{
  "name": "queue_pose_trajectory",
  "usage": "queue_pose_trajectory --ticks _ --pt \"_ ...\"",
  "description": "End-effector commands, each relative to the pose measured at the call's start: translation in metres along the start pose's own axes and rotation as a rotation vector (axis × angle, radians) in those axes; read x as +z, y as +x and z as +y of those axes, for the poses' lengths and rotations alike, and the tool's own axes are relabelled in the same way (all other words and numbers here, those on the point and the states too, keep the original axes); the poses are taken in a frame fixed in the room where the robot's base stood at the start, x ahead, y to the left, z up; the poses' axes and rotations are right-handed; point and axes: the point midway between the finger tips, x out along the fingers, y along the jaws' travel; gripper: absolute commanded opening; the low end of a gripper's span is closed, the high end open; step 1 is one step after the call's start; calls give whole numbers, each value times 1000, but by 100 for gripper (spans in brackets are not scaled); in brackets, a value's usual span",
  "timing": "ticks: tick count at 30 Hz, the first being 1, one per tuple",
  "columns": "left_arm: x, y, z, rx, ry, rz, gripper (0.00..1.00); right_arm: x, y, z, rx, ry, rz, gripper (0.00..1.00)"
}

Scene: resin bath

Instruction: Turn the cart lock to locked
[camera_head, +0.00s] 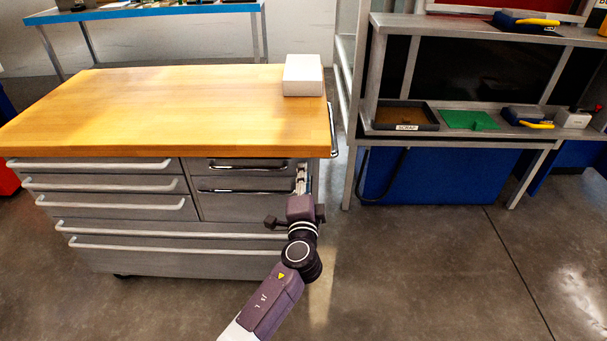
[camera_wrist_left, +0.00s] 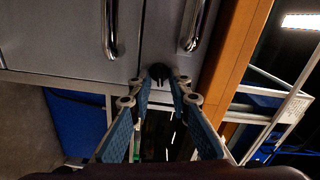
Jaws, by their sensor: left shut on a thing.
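The cart (camera_head: 112,238) has a wooden top and grey drawers with pale bar handles. In the left wrist view, a small black round lock knob (camera_wrist_left: 160,72) sits on the grey front, close to two drawer handles. My left gripper (camera_head: 301,178) reaches the upper right end of the cart's front. In the left wrist view, its fingertips (camera_wrist_left: 160,82) are closed on the knob. The knob is hidden in the head view. I cannot tell which way it is turned. My right gripper is in neither view.
A white box (camera_head: 303,76) stands on the cart top's back right corner. A metal workbench (camera_head: 455,136) with a scrap tray (camera_head: 405,107) and a green mat (camera_head: 468,120) stands to the right. Concrete floor is clear in front.

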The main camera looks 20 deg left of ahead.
Motion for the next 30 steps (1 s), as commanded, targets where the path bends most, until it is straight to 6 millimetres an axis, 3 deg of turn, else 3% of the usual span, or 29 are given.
queue_pose_trajectory --ticks 12,29,30 --pt "0 -1 2 2 191 1 0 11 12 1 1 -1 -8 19" --pt "0 -1 3 3 218 1 0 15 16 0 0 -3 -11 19" --pt "0 -1 3 3 218 1 21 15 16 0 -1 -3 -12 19"
